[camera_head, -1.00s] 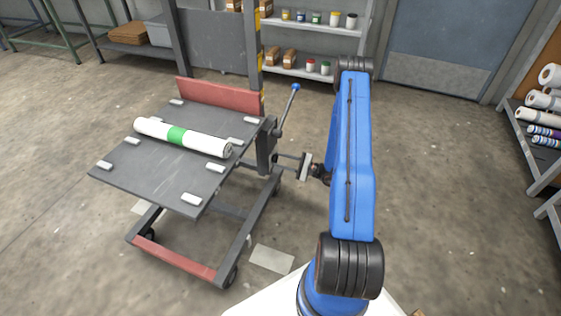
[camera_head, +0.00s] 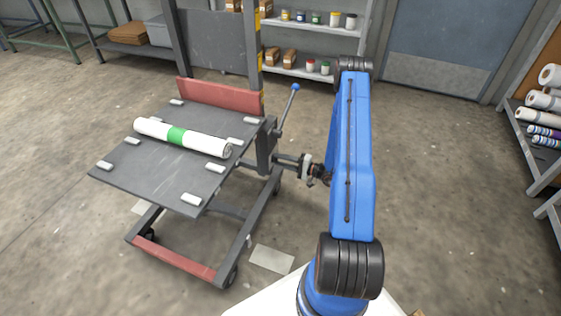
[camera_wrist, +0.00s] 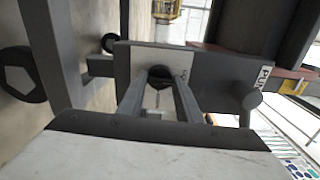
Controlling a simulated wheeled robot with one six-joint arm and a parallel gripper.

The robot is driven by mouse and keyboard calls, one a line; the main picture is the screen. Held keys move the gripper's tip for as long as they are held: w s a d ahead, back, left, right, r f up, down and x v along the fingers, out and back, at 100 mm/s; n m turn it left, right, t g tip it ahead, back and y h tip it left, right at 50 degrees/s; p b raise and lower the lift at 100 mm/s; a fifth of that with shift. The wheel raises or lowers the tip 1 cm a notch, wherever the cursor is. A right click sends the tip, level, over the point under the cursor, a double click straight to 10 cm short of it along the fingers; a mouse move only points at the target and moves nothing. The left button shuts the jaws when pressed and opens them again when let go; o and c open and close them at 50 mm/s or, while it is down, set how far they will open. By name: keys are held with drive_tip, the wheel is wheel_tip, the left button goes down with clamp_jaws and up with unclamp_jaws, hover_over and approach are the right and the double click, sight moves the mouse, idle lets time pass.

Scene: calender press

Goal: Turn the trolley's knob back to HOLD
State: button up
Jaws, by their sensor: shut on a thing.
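The trolley (camera_head: 170,160) stands left of my arm with a white roll with a green band (camera_head: 180,137) on its dark top. My gripper (camera_head: 276,158) reaches the trolley's right side from the right. In the wrist view my two fingers (camera_wrist: 160,86) are shut on a small round dark knob (camera_wrist: 160,72) on a grey plate (camera_wrist: 220,75). A white label beside the knob is partly covered by a finger, so its word and the knob's setting cannot be read. Another label at the plate's right end shows "PU".
A lever with a blue ball (camera_head: 295,87) rises from the trolley's side just above my gripper. A grey post (camera_wrist: 50,55) stands left of the plate in the wrist view. The floor right of my arm is clear, up to a roll shelf (camera_head: 530,150).

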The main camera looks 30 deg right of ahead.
drive_tip(key=shift+s+n, duration=0.1)
drive_tip(key=shift+n, duration=0.3)
drive_tip(key=o, duration=1)
drive_tip(key=shift+o, duration=0.2)
drive_tip(key=v, duration=1.7)
drive_tip(key=shift+d, duration=0.2)
drive_tip(key=shift+s+f, duration=0.1)
drive_tip(key=shift+s, duration=0.05)
